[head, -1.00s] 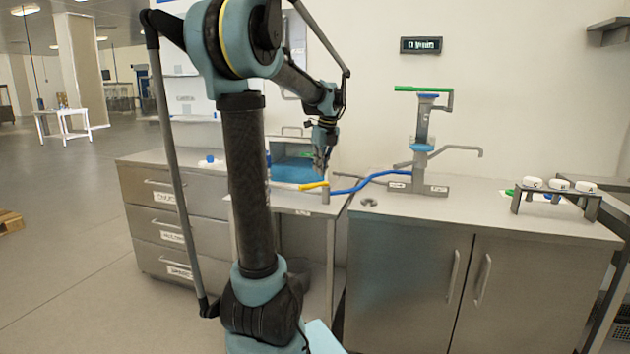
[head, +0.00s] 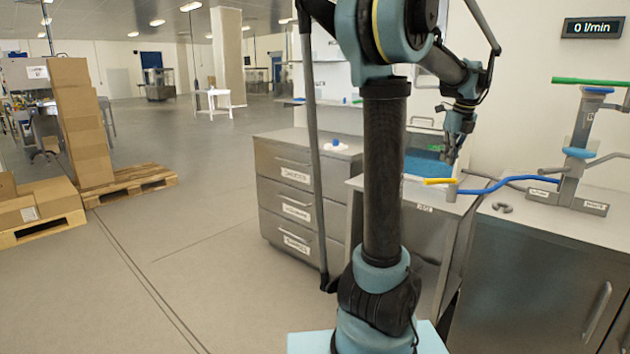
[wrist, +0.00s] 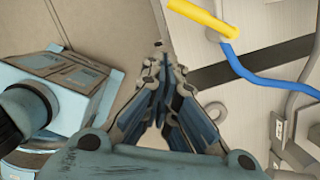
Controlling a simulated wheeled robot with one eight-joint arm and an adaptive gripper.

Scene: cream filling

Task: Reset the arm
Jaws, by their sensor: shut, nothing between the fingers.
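My arm stands upright in the middle right of the head view and bends over to the right. My gripper (head: 452,152) hangs at its end, pointing down, near the steel side table and above the yellow nozzle's level. In the wrist view my gripper (wrist: 160,75) has its fingers together with nothing between them. Below it are pale surfaces and part of my own blue base at the left.
A yellow nozzle (head: 439,182) on a blue hose (head: 500,184) lies close to my gripper. A steel filling stand (head: 575,165) is at the right on a cabinet (head: 545,260). A drawer unit (head: 300,200) stands at the left. Open floor (head: 190,240) and boxes on pallets (head: 130,183) lie further left.

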